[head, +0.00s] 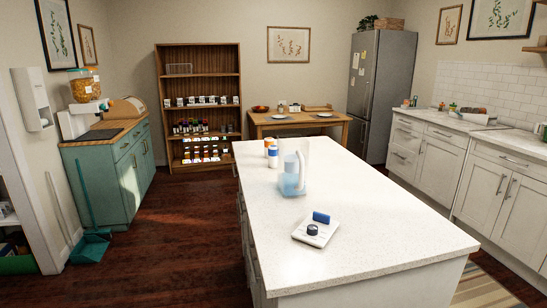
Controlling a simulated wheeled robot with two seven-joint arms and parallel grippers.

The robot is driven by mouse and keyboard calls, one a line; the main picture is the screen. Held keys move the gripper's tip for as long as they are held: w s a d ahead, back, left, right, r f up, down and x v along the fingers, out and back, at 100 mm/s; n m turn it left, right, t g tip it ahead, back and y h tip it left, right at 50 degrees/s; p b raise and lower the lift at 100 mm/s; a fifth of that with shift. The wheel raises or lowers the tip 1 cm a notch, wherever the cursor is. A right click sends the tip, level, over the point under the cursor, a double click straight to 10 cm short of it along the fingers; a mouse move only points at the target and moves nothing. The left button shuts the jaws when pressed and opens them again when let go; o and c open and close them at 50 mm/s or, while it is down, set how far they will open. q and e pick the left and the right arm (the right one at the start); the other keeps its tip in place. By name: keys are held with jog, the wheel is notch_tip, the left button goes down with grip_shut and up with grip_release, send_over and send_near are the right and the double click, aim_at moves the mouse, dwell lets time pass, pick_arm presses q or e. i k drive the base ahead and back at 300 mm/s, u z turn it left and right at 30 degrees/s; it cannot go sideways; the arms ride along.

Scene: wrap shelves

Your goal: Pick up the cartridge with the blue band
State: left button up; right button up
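On the white island countertop (375,200), a small white cylinder with a blue part (273,161) stands upright; it looks like the cartridge with the blue band. A similar white cylinder with orange (268,145) stands just behind it. A clear pitcher with light blue contents (292,180) and a pale handle stands just to the right and in front of the blue-marked cylinder. Neither of my grippers shows in the head view.
A white pad (301,236) holding a dark round piece (312,230) and a blue block (321,217) lies nearer the front. The island's right side is clear. Dark wooden floor (185,240) is open on the left, with a teal dustpan (90,246) near the wall.

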aim_at(272, 149)
jog(key=k, duration=0.45)
jog(key=u, duration=1.1)
jog(key=i, duration=4.15)
jog(key=z, duration=3.2)
jog(key=i, duration=0.25)
jog(key=u, duration=0.1)
